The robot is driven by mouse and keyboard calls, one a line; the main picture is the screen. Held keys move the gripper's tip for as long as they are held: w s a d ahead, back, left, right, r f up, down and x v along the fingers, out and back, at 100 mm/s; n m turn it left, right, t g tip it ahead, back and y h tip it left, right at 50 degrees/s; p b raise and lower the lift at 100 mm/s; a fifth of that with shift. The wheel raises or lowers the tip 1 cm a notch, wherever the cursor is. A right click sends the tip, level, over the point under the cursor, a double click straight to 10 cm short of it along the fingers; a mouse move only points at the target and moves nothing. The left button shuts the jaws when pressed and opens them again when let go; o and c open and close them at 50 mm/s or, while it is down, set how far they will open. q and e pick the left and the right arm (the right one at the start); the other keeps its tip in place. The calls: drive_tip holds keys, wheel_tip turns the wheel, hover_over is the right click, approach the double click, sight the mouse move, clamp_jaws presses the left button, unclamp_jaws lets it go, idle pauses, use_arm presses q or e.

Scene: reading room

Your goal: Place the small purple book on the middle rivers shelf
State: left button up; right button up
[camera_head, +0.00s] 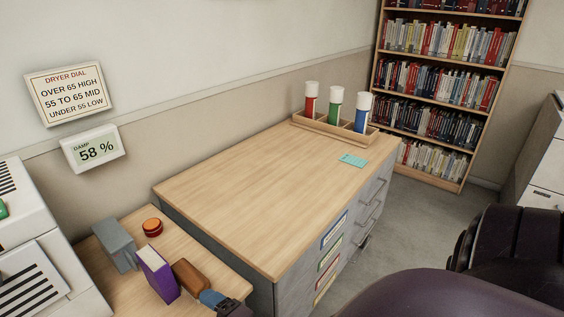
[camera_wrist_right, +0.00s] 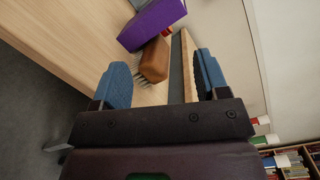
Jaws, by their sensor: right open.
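The small purple book (camera_head: 157,275) stands upright on the low wooden table at lower left, its white page edges facing up. It also shows in the right wrist view (camera_wrist_right: 150,24), at the top. My right gripper (camera_wrist_right: 163,80) is open and empty, its two blue fingers apart. A brown-handled brush (camera_wrist_right: 153,62) lies ahead of and between the fingers, nearer than the book. In the head view one blue fingertip of this gripper shows beside the brush (camera_head: 190,277). A bookcase (camera_head: 455,111) full of books stands at the back right; no rivers label is readable. My left gripper is not in view.
A grey box (camera_head: 115,244) and a red-orange round object (camera_head: 152,227) share the low table (camera_head: 215,268). A larger wood-topped cabinet (camera_head: 262,195) holds a rack of coloured tubes (camera_head: 335,108) and a teal card (camera_head: 353,160). A white machine (camera_head: 35,250) stands at left.

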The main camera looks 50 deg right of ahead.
drive_tip(key=s+d+f+n+g, duration=0.2)
drive_tip(key=s+f+n, duration=0.3)
drive_tip(key=n, duration=0.7)
drive_tip(key=shift+s+d+f+n+g, duration=0.3)
drive_tip(key=shift+s+n+g, duration=0.1)
drive_tip(key=shift+s+g, duration=0.35)
drive_tip(key=s+d+f+n+g+h, duration=0.1)
drive_tip(key=s+n, duration=0.1)
drive_tip(key=n, duration=0.1)
drive_tip(key=s+d+f+n+g+h, duration=0.1)
drive_tip(key=s+d+f+n, duration=0.1)
drive_tip(key=n, duration=0.1)
drive_tip(key=s+d+f+n+g+h, duration=0.1)
drive_tip(key=s+d+n, duration=0.1)
drive_tip(key=n, duration=0.1)
drive_tip(key=shift+s+d+f, duration=0.25)
drive_tip(key=shift+s+f, duration=0.05)
drive_tip(key=shift+o, duration=0.4)
drive_tip(key=shift+s+d+n, duration=0.2)
drive_tip(key=shift+n, duration=0.2)
